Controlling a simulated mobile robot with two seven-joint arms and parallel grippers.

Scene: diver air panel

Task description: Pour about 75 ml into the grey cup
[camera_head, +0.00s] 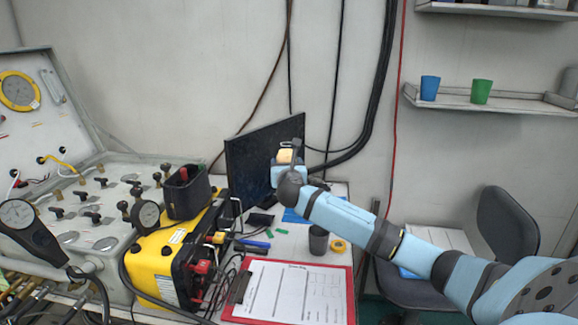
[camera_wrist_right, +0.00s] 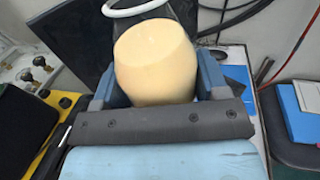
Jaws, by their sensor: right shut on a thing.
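The grey cup (camera_head: 318,240) is dark and stands on the table just behind the clipboard in the head view. My right gripper (camera_head: 288,168) is above and behind it, in front of the monitor. It is shut on a pale yellow container (camera_head: 287,156). In the right wrist view the container (camera_wrist_right: 155,60) is a smooth, rounded body between the two fingers (camera_wrist_right: 155,88). Its opening and contents do not show, and I cannot tell its exact tilt. It is apart from the cup. My left gripper is in neither view.
A clipboard (camera_head: 255,308) lies at the table front, with a yellow tape roll (camera_head: 339,245) beside the cup. A yellow case (camera_head: 160,262) and an open gauge panel (camera_head: 100,225) fill the left. The monitor (camera_head: 248,160) stands behind. Blue (camera_head: 430,88) and green (camera_head: 481,92) cups stand on a shelf.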

